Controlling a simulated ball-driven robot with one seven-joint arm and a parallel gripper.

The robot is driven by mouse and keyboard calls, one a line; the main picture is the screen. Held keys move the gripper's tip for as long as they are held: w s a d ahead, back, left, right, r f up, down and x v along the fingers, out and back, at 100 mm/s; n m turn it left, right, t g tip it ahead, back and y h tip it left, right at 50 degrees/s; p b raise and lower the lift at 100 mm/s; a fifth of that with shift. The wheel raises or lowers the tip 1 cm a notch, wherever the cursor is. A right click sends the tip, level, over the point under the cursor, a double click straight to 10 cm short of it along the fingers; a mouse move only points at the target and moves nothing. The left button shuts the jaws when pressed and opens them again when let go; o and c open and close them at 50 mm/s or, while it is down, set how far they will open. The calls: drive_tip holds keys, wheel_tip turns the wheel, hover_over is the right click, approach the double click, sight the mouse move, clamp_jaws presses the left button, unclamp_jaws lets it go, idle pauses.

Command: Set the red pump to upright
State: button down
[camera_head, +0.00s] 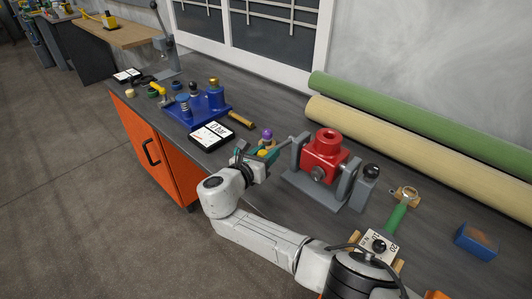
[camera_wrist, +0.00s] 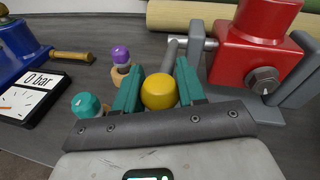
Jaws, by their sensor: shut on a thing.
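The red pump (camera_head: 325,158) sits between the grey uprights of a grey stand (camera_head: 325,192), its round collar facing up; it looks about upright, though a slight tilt is hard to judge. It also shows at the right of the wrist view (camera_wrist: 255,50). A grey crank arm (camera_wrist: 169,58) comes off the stand's left side and runs down toward a yellow knob (camera_wrist: 159,91). My gripper (camera_wrist: 158,72), with teal fingers, is shut on the yellow knob, left of the pump; it also shows in the head view (camera_head: 263,154). The join between knob and crank is hidden.
Left of my gripper are a purple-topped piece (camera_wrist: 121,56), a teal knob (camera_wrist: 87,104), a gauge (camera_head: 212,134) and a blue pump (camera_head: 204,105). Green (camera_head: 400,104) and tan (camera_head: 400,135) rolls lie behind. A green-handled tool (camera_head: 397,217) and blue box (camera_head: 477,241) lie right.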

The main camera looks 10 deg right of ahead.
drive_tip(key=shift+f, duration=0.15)
drive_tip(key=c, duration=0.7)
unclamp_jaws()
drive_tip(key=v, duration=1)
drive_tip(key=shift+s+a+p, duration=0.3)
drive_tip(key=shift+p, duration=0.1)
